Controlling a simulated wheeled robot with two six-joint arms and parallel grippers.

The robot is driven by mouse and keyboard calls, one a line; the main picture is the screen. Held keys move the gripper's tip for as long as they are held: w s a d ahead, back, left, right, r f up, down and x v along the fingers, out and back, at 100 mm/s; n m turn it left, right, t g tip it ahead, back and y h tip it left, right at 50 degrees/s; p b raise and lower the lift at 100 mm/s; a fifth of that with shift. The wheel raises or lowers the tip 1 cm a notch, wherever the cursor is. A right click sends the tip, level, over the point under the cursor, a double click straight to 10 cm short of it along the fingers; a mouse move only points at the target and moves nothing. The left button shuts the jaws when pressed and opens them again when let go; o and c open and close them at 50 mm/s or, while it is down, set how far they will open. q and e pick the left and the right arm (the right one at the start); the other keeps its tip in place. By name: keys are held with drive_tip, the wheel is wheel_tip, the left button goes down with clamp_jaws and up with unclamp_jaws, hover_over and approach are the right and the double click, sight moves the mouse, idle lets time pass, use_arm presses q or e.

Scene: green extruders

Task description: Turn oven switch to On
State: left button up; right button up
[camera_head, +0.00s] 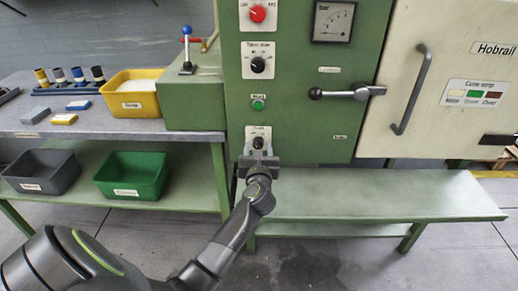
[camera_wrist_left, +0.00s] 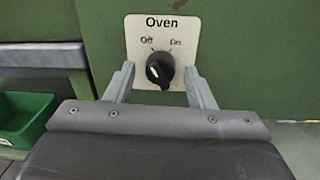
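The oven switch is a round black knob (camera_wrist_left: 160,69) on a white plate marked "Oven" (camera_wrist_left: 161,22), with "Off" at upper left and "On" at upper right. A light mark on the knob appears on its left side, nearer "Off"; its exact angle is hard to tell. In the head view the knob (camera_head: 257,142) is low on the green panel. My left gripper (camera_head: 259,158) is just in front of and below it. In the wrist view its fingers are open, one on each side of the knob, with gaps between. My right gripper is not in view.
Above are a green button (camera_head: 258,105), another black knob (camera_head: 258,65) and a red knob (camera_head: 257,14). A lever handle (camera_head: 345,93) juts out to the right. A green shelf (camera_head: 370,193) lies below right; a table with bins (camera_head: 170,126) stands left.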

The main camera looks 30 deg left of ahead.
use_arm(q)
drive_tip(key=c, duration=0.9)
drive_tip(key=shift+r+m+p, duration=0.1)
drive_tip(key=shift+m+p, duration=0.3)
drive_tip(key=shift+p, duration=0.05)
drive_tip(key=m+p, duration=0.2)
drive_tip(key=p, duration=0.1)
drive_tip(key=shift+r+m, duration=0.15)
drive_tip(key=shift+m, duration=0.25)
drive_tip(key=m+p, duration=0.4)
drive_tip(key=shift+m, duration=0.3)
drive_tip(key=shift+f+m+p, duration=0.15)
drive_tip(key=shift+m+p, duration=0.55)
drive_tip(key=shift+m, duration=0.3)
drive_tip(key=shift+f+m+p, duration=0.1)
drive_tip(key=shift+m+p, duration=0.55)
drive_tip(key=shift+m, duration=0.35)
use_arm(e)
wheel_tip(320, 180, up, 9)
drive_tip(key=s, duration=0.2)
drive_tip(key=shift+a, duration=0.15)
use_arm(q)
drive_tip(key=shift+t, duration=0.3)
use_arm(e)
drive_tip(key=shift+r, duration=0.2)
use_arm(q)
drive_tip(key=o, duration=1)
